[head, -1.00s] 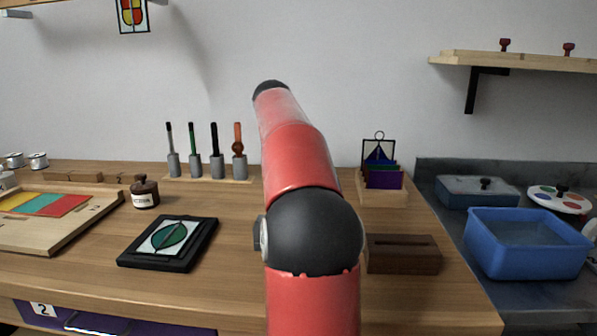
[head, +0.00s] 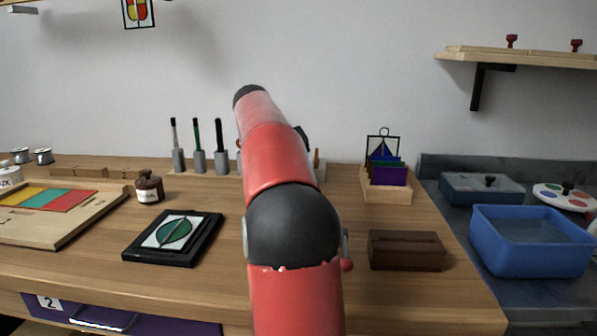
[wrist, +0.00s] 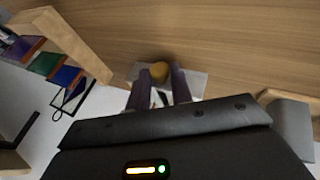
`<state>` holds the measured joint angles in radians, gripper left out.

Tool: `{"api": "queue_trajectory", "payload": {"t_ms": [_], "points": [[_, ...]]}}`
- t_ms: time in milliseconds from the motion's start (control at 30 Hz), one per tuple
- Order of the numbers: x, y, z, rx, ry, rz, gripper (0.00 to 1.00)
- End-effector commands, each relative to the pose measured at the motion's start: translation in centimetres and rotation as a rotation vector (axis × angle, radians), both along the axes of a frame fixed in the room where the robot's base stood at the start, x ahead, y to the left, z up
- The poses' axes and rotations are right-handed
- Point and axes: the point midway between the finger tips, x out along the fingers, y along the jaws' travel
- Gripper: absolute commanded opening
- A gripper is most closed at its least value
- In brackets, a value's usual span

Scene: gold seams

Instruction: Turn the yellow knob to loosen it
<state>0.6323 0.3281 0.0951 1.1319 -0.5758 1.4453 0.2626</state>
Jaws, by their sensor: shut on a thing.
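Small dark shapes show between the fingers, too unclear to name. In the head view my red arm hides the knob and most of the gripper. A small dark part shows just right of the arm, at the back of the table.
The tool rack's grey holders (head: 200,162) stand left of my arm. Right of it are the slotted rack of coloured glass (head: 388,192) and a dark wooden block (head: 406,251). A framed leaf panel (head: 173,238) and a blue tub (head: 531,241) lie further out.

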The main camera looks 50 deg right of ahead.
Motion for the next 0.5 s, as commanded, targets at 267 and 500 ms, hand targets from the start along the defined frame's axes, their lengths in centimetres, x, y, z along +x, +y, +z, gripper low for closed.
{"api": "queue_trajectory", "payload": {"t_ms": [267, 500], "points": [[0.02, -0.01, 0.06, -0.001, -0.002, 0.001, 0.44], [0.07, 0.2, 0.32, 0.0, -0.001, 0.001, 0.44]]}}
